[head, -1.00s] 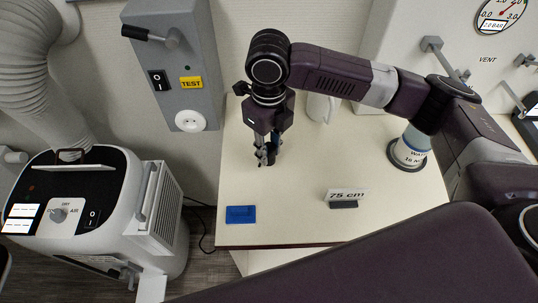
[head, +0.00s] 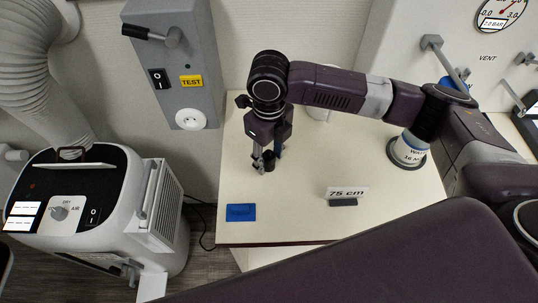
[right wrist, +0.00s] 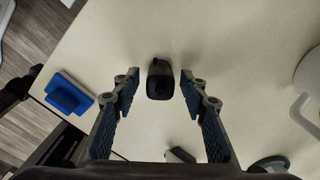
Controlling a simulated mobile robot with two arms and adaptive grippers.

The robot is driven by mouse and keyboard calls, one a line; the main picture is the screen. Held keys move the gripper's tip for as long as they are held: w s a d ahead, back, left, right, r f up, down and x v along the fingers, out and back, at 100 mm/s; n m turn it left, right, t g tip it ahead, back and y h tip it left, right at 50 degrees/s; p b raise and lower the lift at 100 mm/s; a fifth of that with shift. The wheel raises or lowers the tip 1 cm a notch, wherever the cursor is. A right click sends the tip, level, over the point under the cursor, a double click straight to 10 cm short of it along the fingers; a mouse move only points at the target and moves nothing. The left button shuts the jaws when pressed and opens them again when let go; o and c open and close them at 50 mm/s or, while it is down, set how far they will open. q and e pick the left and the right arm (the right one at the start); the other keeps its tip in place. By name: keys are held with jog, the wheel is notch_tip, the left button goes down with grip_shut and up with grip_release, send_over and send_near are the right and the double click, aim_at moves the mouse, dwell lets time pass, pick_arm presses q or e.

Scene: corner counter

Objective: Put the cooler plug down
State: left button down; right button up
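The cooler plug is a small black rounded block; in the right wrist view the plug (right wrist: 160,80) stands between my fingertips, with a gap on each side. It appears to rest on the cream counter (head: 300,205). In the head view the plug is a small dark shape low at the fingers, partly hidden by them. My right gripper (head: 265,162) is open, pointing down over the left part of the counter; its blue-padded fingers (right wrist: 159,88) show apart in the wrist view.
A blue block (head: 241,213) and a "75 cm" sign (head: 346,193) stand near the front edge. A white mug (head: 318,108) is behind my right arm, a bottle (head: 408,152) at right. The white cooler (head: 110,200) and a grey socket box (head: 180,65) are left.

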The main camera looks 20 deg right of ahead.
aim_at(269, 155)
notch_tip(269, 155, up, 13)
jog(key=b, duration=0.1)
dwell(0.5)
jog(key=shift+f, duration=0.15)
